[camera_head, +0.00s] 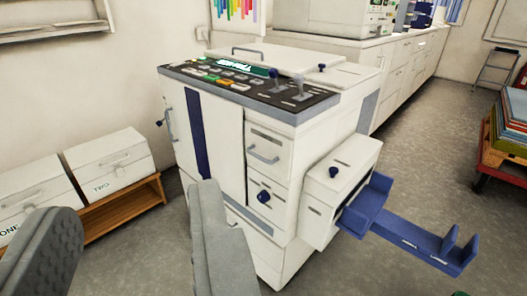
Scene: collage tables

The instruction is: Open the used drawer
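A large white machine (222,130) stands in the middle, with a dark control panel on top. On its front right is an upper drawer (268,147) with a grey bar handle, and below it a lower drawer (268,193) with a dark blue knob. Both look shut. I cannot read a "used" label on either, so I cannot tell which is the used drawer. My gripper (131,203) is open and empty in the foreground, its two grey fingers wide apart. The right finger covers part of the machine's lower front.
A white side unit (338,187) with a blue tray (420,240) juts out from the machine's right. White boxes marked ONE (35,192) and TWO (112,167) sit on a wooden stand (128,208) at left.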

